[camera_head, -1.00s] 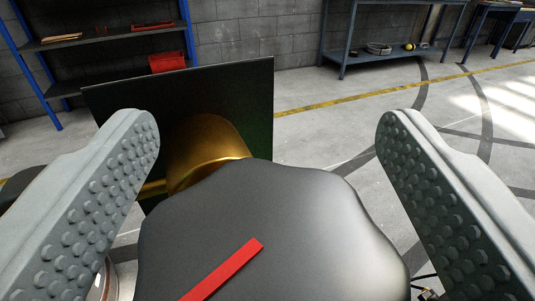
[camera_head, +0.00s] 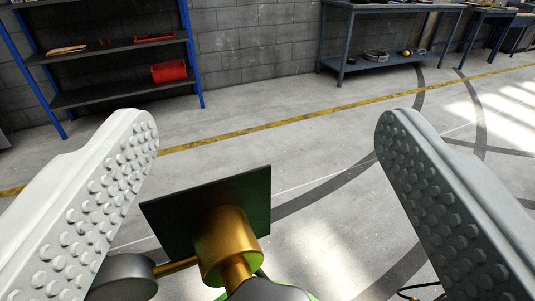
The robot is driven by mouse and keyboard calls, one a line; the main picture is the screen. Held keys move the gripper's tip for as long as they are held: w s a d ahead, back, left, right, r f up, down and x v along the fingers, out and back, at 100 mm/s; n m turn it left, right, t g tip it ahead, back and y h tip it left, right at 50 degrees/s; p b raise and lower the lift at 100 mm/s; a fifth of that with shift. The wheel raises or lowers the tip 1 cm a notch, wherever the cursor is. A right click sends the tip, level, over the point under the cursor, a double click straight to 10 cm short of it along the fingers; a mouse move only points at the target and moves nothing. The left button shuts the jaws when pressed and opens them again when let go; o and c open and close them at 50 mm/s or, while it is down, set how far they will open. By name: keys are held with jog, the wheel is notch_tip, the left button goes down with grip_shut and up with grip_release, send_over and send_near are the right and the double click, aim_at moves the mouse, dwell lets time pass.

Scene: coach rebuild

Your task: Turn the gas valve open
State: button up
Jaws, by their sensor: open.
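The gas valve shows low in the middle of the view. Its brass body (camera_head: 228,243) stands out from a dark square plate (camera_head: 172,222). Its dark round knob (camera_head: 268,291) is at the bottom edge, mostly cut off by the frame. The red mark on the knob is out of view. My gripper (camera_head: 266,125) is open, with its two studded grey fingers wide apart to the left and right. Nothing is between the fingertips; the valve lies lower in the picture, between the fingers' lower parts. I cannot tell whether anything touches it.
A blue-framed shelf (camera_head: 118,97) with a red bin (camera_head: 169,72) stands at the back left. A grey workbench (camera_head: 385,62) stands along the back wall. A dark grey cylinder (camera_head: 125,277) is beside the left finger. The floor beyond the valve is clear.

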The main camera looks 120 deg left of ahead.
jog(key=shift+r, duration=0.35)
jog(key=shift+d, duration=0.1)
jog(key=shift+s+d+m+t+y, duration=0.1)
jog(key=shift+d+m+t+y, duration=0.2)
jog(key=shift+t+y, duration=0.15)
jog(key=s+d+f+m+t+h, duration=0.1)
jog(key=s+d+f+m+t, duration=0.2)
jog(key=d+f+m+t, duration=0.45)
jog(key=s+d+f+m+t+h, duration=0.1)
jog(key=s+d+f+m+t, duration=0.25)
jog(key=d+t, duration=0.45)
jog(key=shift+t+y, duration=0.25)
jog(key=shift+t, duration=0.55)
jog(key=x, duration=0.6)
jog(key=s+x, duration=0.1)
jog(key=x, duration=1.1)
jog(key=shift+s+a+r, duration=0.1)
jog(key=shift+a+r, duration=0.2)
jog(key=shift+a, duration=0.2)
jog(key=c, duration=1)
